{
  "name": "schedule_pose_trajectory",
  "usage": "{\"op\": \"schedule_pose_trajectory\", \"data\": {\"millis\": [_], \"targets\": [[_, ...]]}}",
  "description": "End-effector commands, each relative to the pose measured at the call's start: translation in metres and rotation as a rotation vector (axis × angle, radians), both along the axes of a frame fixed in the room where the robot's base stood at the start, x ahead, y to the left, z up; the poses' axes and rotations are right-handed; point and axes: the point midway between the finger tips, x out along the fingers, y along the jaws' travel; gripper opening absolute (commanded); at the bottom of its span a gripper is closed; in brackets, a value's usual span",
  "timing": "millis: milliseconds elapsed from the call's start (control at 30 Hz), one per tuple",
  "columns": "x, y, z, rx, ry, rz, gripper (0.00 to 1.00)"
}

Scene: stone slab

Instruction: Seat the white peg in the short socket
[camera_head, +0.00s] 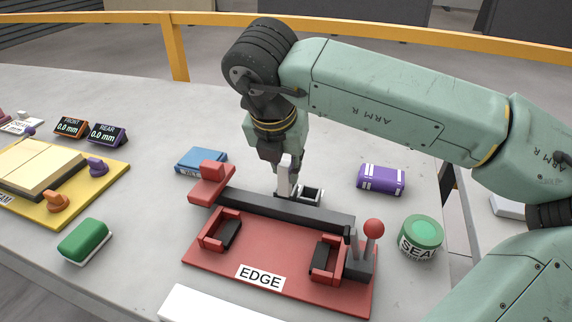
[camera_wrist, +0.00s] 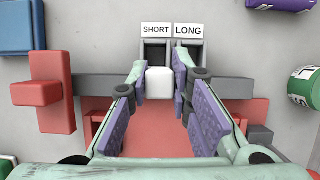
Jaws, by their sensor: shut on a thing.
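The white peg (camera_wrist: 159,83) is between the purple-padded fingers of my gripper (camera_wrist: 159,80), which is shut on it. In the head view my gripper (camera_head: 283,165) points down and the peg (camera_head: 285,178) stands upright beneath it. The short socket (camera_wrist: 154,53), labelled SHORT, lies just beyond the peg in the wrist view, with the long socket (camera_wrist: 188,54), labelled LONG, to its right. The peg's top overlaps the near side of the short socket in that view. The peg's lower end is hidden, so I cannot tell its height.
A dark bar (camera_head: 290,208) on the red EDGE fixture (camera_head: 270,262) crosses in front of the sockets. A red-knobbed lever (camera_head: 373,230) stands at its right end. A blue book-like block (camera_head: 201,161), purple block (camera_head: 381,180) and green tin (camera_head: 421,236) are nearby.

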Motion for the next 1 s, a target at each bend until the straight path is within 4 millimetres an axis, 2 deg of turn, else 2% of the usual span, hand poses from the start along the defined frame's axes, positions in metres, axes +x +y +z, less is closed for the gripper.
{"op": "schedule_pose_trajectory", "data": {"millis": [333,400,533,1000], "targets": [[0.029,-0.001,-0.004,0.001,0.003,0.001,0.0],[0.027,-0.001,-0.021,0.0,0.003,0.002,0.0],[0.027,-0.001,-0.037,0.001,0.001,0.001,0.0],[0.027,-0.002,-0.043,0.0,0.0,0.0,0.0]]}}
